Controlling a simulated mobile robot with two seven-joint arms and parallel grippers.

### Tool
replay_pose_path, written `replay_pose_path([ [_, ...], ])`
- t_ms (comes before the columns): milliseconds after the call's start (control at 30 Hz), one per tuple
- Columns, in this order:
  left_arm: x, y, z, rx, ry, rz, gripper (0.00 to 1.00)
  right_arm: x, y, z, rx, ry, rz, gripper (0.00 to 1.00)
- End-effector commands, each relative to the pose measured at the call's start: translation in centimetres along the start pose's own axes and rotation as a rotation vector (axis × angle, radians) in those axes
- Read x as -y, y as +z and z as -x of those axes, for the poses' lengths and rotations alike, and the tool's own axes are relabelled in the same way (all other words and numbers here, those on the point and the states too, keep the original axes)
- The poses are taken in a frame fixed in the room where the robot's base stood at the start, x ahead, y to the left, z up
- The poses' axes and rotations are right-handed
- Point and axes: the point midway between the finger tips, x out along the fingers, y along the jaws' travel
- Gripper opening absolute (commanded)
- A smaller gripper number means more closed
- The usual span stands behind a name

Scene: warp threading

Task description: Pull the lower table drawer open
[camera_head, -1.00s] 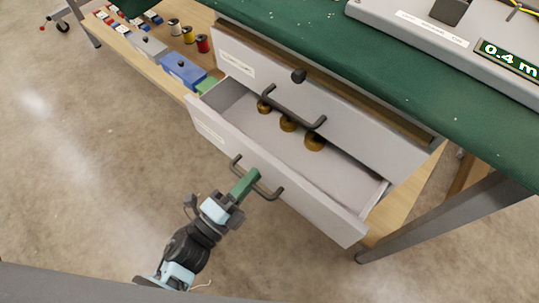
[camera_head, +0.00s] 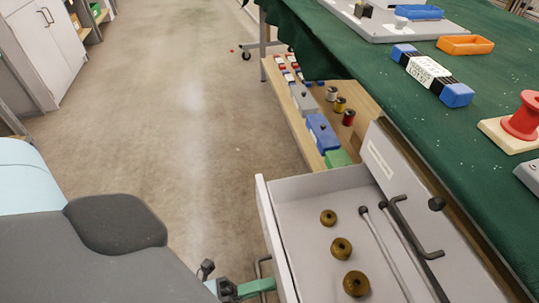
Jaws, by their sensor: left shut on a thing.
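The lower table drawer (camera_head: 310,187) stands pulled well out from under the table, its light grey tray showing. Inside lie three brass-coloured round pieces (camera_head: 341,248) in a row and two long thin rods (camera_head: 385,252) with dark ends. Its dark bar handle (camera_head: 259,266) shows partly at the bottom edge. My left gripper (camera_head: 262,286) has green fingers and is shut on this handle, at the outer side of the drawer front. The lower part of the drawer and gripper is cut off by the frame. My right gripper is not in view.
The upper drawer front (camera_head: 385,165) with its dark handle (camera_head: 410,230) is above the lower drawer. A wooden shelf (camera_head: 290,112) holds boxes and thread spools (camera_head: 340,105). The green-covered table (camera_head: 440,125) carries a red spool (camera_head: 524,118) and an orange tray (camera_head: 465,45). The floor (camera_head: 185,140) left of the drawer is clear.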

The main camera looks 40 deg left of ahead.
Motion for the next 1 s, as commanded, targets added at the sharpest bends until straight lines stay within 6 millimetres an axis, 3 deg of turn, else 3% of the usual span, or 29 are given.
replay_pose_path([
  [267,0.0,0.1,0.0,0.001,0.0,-0.001,0.0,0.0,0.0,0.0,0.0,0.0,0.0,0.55],
  [300,0.0,0.1,0.0,0.002,0.0,-0.001,0.13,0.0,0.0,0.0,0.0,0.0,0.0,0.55],
  [333,0.0,0.1,0.0,0.002,0.0,-0.001,0.15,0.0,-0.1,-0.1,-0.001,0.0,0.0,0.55],
  [633,0.0,0.0,0.2,0.001,0.001,0.0,0.15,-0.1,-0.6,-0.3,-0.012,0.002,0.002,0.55],
  [1000,0.0,0.1,5.3,0.002,0.003,0.001,0.15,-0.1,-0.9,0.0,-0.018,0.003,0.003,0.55],
])
